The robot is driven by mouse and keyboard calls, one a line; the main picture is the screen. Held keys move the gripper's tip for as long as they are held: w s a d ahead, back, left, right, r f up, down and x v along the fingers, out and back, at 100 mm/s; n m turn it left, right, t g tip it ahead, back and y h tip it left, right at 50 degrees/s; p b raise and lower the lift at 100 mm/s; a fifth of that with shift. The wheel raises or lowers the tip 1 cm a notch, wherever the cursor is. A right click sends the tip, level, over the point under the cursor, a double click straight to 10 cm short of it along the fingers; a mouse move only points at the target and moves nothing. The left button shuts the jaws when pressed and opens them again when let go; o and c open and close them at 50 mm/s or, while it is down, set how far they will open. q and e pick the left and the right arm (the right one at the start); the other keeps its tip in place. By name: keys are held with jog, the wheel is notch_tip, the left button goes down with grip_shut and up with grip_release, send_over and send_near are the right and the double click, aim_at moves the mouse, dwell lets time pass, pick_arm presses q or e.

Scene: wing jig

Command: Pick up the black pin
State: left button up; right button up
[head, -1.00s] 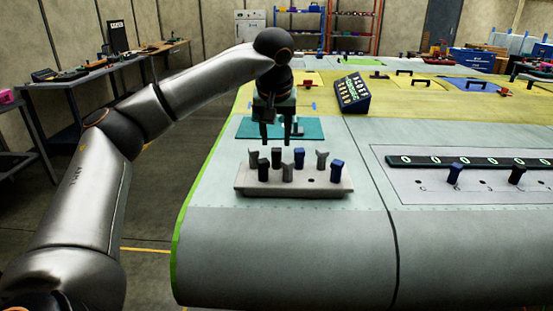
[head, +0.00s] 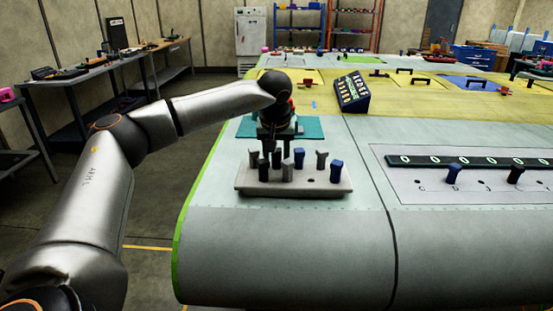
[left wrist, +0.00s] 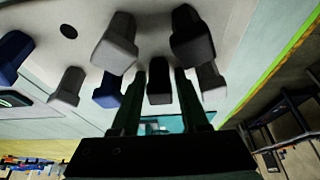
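A light grey block (head: 310,187) on the wing holds two rows of pins. One black pin (head: 277,158) is in its back row. Another black pin (head: 264,168) is in its front row. My left gripper (head: 277,150) points down over the back row. In the left wrist view its open fingers (left wrist: 160,98) stand on either side of the back black pin (left wrist: 159,82), with gaps visible; I see no grip on it. The front black pin (left wrist: 192,38) is beyond the fingers. My right gripper is not in view.
Grey pins (head: 321,160) and blue pins (head: 336,170) stand close around in the block. A teal mat (head: 312,128) lies behind it. To the right, a panel (head: 430,190) holds a blue pin (head: 453,174) and a black pin (head: 515,175). The front wing surface is clear.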

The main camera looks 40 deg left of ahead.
pick_arm(q)
grip_shut()
dwell(0.4)
jog(key=shift+r, duration=0.55)
notch_tip(320, 180, up, 2)
jog(key=shift+r, duration=0.1)
jog(key=s+d+r+b, duration=0.1)
jog(key=d+r, duration=0.8)
jog(key=d, duration=0.5)
jog(key=shift+s+r, duration=0.2)
jog(key=shift+r, duration=0.2)
